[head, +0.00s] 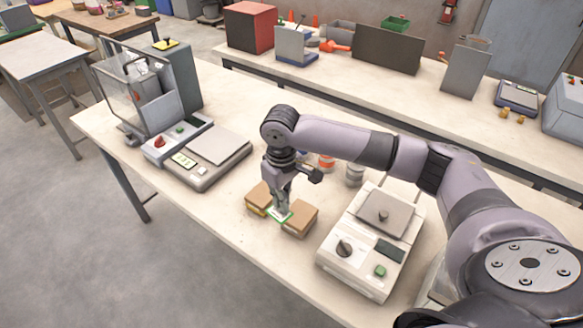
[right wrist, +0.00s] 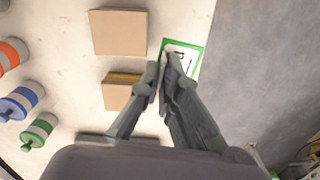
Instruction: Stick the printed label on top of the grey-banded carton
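My right gripper (head: 281,207) is over the front part of the table, its fingers closed together. They pinch the printed label (head: 279,216), a white card with a green border. The label also shows beyond the fingertips in the right wrist view (right wrist: 196,52). One brown carton (head: 301,219) stands just right of the gripper; it is plain in the right wrist view (right wrist: 119,32), and I cannot make out a grey band on it. A yellow-banded carton (right wrist: 122,94) stands left of the gripper in the head view, partly hidden. My left gripper is not in view.
A scale (head: 216,153) stands left of the cartons, and a white device with a knob and green button (head: 370,243) stands to the right. Several banded canisters, one orange (right wrist: 12,53), one blue (right wrist: 18,104), stand behind the cartons. The table's front edge is close.

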